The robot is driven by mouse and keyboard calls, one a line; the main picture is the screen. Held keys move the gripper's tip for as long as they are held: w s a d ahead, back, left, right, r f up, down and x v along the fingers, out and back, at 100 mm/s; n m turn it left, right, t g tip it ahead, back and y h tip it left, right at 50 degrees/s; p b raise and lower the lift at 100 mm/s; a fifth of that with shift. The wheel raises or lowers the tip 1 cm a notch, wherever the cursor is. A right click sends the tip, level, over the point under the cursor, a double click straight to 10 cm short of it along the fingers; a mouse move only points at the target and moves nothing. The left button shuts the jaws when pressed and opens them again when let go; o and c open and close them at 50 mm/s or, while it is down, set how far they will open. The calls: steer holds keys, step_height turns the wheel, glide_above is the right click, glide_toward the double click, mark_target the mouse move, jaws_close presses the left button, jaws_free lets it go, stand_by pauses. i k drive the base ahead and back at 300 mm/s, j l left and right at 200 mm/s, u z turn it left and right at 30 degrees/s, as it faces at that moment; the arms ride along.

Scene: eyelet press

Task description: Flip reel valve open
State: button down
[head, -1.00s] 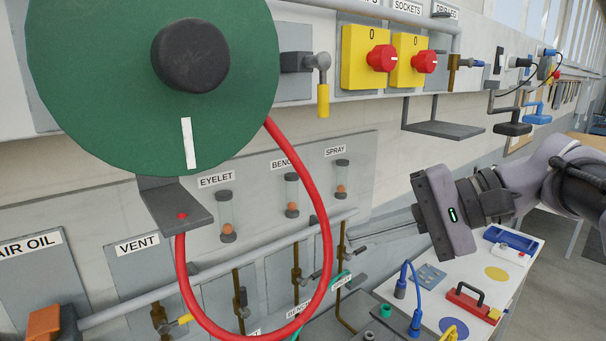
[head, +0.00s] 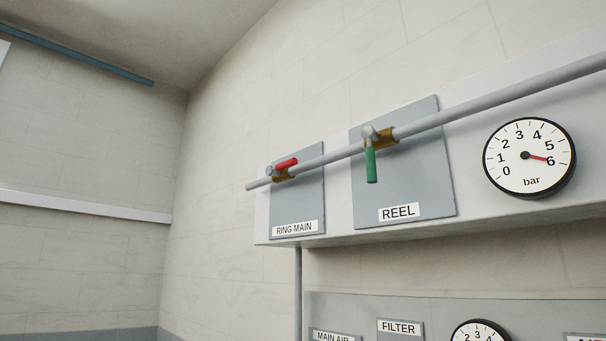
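The reel valve sits on the grey pipe in front of a grey plate labelled REEL (head: 399,213). It has a brass body (head: 384,138) and a green lever handle (head: 371,165). The handle hangs straight down, across the pipe. My gripper is not in the head view now, so its state does not show.
Left of it, the RING MAIN valve has a red handle (head: 287,163) lying along the pipe (head: 480,107). A bar gauge (head: 529,157) at right reads about 6. Below are FILTER (head: 400,328) and MAIN AIR labels and a second gauge. No obstacle shows before the reel valve.

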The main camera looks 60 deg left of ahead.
mark_target(369, 133)
steer(key=u, duration=1.85)
